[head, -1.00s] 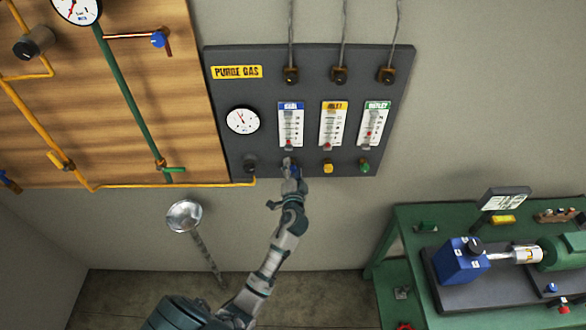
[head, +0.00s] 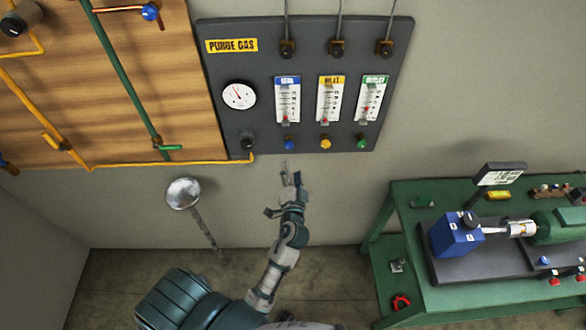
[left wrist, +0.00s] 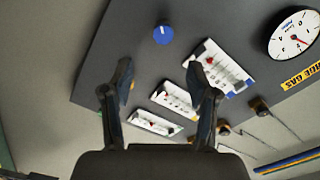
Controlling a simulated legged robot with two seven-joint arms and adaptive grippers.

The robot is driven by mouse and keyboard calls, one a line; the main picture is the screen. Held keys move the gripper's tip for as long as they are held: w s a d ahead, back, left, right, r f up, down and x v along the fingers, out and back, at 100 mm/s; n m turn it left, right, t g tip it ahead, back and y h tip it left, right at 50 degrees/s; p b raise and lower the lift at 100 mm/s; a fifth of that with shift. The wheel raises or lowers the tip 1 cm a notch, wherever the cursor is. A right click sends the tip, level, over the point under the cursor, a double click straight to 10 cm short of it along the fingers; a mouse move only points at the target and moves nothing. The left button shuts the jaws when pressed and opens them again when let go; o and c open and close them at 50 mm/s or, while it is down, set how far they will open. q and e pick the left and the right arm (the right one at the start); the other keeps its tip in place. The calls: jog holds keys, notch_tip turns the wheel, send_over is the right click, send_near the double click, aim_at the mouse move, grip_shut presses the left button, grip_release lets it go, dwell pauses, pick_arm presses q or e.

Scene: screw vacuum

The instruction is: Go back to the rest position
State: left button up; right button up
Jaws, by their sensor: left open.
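My left gripper (head: 287,172) is below the lower edge of the purge gas panel (head: 225,75) in the head view, apart from it. In the left wrist view its two fingers (left wrist: 163,85) are spread with nothing between them. The blue knob (head: 289,145) is on the panel just above the gripper, and it also shows in the left wrist view (left wrist: 163,34). A yellow knob (head: 325,143) and a green knob (head: 362,143) are to its right, below the flow meters. My right gripper is in neither view.
A wooden board (head: 70,100) with yellow and green pipes is at the left. A metal funnel-like dish (head: 183,193) on a stand is left of my arm. A green bench (head: 440,297) with a blue device (head: 456,235) stands at the right. Bare wall lies between panel and bench.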

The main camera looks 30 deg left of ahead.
pick_arm(q)
jog(key=shift+f, duration=0.1)
jog(key=d+f+m+g+h+b, duration=0.1)
jog(key=d+f+h, duration=0.2)
jog(key=f, duration=0.9)
jog(key=d+f+m+g+h+b, duration=0.1)
jog(key=d+f+g+h, duration=0.15)
jog(key=f, duration=0.95)
jog(key=s+d+f+g+h, duration=0.1)
jog(key=s+d+f+g, duration=0.1)
jog(key=s+f, duration=0.5)
jog(key=s+d+f+g+h, duration=0.1)
jog(key=s+f, duration=0.1)
jog(key=f, duration=1)
jog(key=s+f+n+g+h+b, duration=0.2)
jog(key=s+f+g, duration=0.2)
jog(key=s+f, duration=1.1)
jog(key=s+a+f+g, duration=0.1)
jog(key=s+f, duration=0.1)
jog(key=s, duration=0.5)
jog(key=s+a+f+n+g, duration=0.1)
jog(key=s+f, duration=0.2)
jog(key=s, duration=0.4)
jog(key=s+a+f+n+g+b, duration=0.1)
jog(key=s+f+g, duration=0.1)
jog(key=s, duration=0.6)
jog(key=shift+a+f, duration=0.3)
jog(key=shift+f, duration=0.15)
jog(key=shift+w, duration=0.1)
